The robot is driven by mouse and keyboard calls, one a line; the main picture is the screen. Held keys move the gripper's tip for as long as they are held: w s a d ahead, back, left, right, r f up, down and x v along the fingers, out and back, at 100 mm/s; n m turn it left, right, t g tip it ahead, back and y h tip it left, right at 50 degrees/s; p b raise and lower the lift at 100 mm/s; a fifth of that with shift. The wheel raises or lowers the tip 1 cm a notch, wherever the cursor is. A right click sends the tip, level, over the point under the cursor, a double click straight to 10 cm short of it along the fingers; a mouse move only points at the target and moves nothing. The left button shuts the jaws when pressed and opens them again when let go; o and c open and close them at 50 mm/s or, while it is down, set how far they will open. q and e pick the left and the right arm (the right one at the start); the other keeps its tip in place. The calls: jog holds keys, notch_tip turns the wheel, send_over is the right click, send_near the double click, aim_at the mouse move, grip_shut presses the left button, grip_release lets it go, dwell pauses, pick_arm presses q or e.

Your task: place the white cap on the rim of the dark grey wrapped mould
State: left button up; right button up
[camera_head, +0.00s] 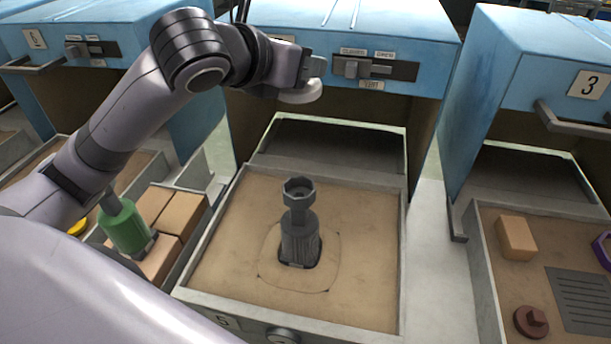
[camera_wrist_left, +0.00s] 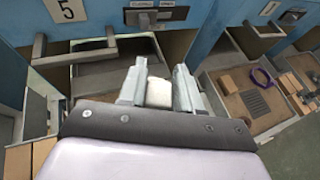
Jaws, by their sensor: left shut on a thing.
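The dark grey mould (camera_head: 300,238) stands upright in a hole in the middle of the sand-coloured tray, with its cup-like faceted rim (camera_head: 299,188) at the top, open and bare. My left gripper (camera_head: 312,74) is shut on the white cap (camera_head: 302,93) and holds it in the air, in front of the blue oven and beyond the mould in the picture. In the left wrist view the cap (camera_wrist_left: 158,93) shows between the two fingers of the left gripper (camera_wrist_left: 158,88). The mould cannot be made out there. My right gripper is not in view.
The blue oven (camera_head: 390,22) with its slider panel (camera_head: 385,70) stands close behind the cap. A grey-walled tray (camera_head: 397,270) surrounds the mould. The right tray holds a tan block (camera_head: 516,238) and a brown knobbed piece (camera_head: 531,321).

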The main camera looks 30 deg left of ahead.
pick_arm(q)
notch_tip(320, 180, down, 20)
jog(key=shift+r, duration=0.15)
dwell(0.6)
jog(key=o, duration=1)
jog(key=shift+s, duration=0.1)
